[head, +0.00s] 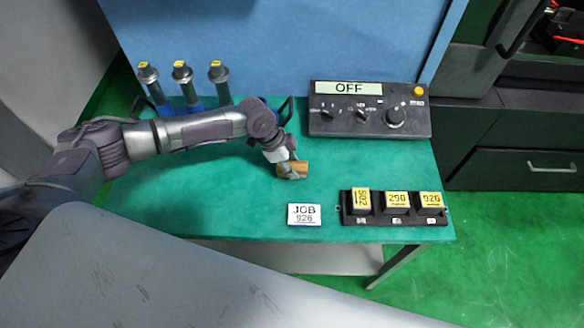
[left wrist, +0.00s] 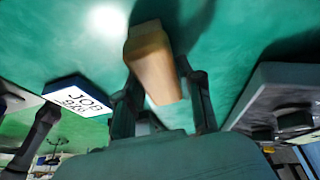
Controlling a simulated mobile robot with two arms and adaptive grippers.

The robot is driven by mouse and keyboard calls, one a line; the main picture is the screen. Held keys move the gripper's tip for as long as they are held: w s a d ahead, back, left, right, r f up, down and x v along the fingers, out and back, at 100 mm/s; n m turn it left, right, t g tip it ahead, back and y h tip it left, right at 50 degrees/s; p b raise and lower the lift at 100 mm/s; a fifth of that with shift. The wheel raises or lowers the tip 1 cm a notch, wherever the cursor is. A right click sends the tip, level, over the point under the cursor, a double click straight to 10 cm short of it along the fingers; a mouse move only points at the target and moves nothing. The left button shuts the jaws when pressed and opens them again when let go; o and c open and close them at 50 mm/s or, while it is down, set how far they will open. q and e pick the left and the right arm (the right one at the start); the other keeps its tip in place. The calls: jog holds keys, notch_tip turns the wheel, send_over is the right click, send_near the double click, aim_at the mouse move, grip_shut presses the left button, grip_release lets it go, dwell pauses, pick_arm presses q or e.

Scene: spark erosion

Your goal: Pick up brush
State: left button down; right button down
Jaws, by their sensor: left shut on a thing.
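The brush shows as a light-brown wooden block (head: 293,167) near the middle of the green table. In the left wrist view its wooden body (left wrist: 152,62) sits between the two dark fingers. My left gripper (head: 290,173) is shut on the brush, reaching down from above. In the left wrist view the gripper (left wrist: 160,95) has one finger on each side of the wood. Bristles cannot be made out. Whether the brush touches the table is hard to tell. My right gripper is not in view.
A control box (head: 370,110) reading OFF stands behind to the right. A JOB 926 sign (head: 304,215) and a black rack (head: 396,220) with yellow-topped blocks lie at the front. Several yellow-capped cylinders (head: 182,74) stand at the back left. The table (head: 190,205) is clear at front left.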

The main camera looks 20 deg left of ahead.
aim_at(297, 165)
pick_arm(q)
jog(key=shift+r, duration=0.5)
notch_tip(297, 165, up, 2)
jog(key=shift+w+r+b, duration=0.1)
jog(key=shift+r+b, duration=0.15)
jog(key=shift+b, duration=0.5)
jog(key=s+d+r+b, duration=0.3)
jog(key=d+r, duration=0.4)
jog(key=d, duration=0.4)
jog(key=shift+s+d+r, duration=0.15)
jog(key=shift+s+r, duration=0.05)
jog(key=shift+r, duration=0.1)
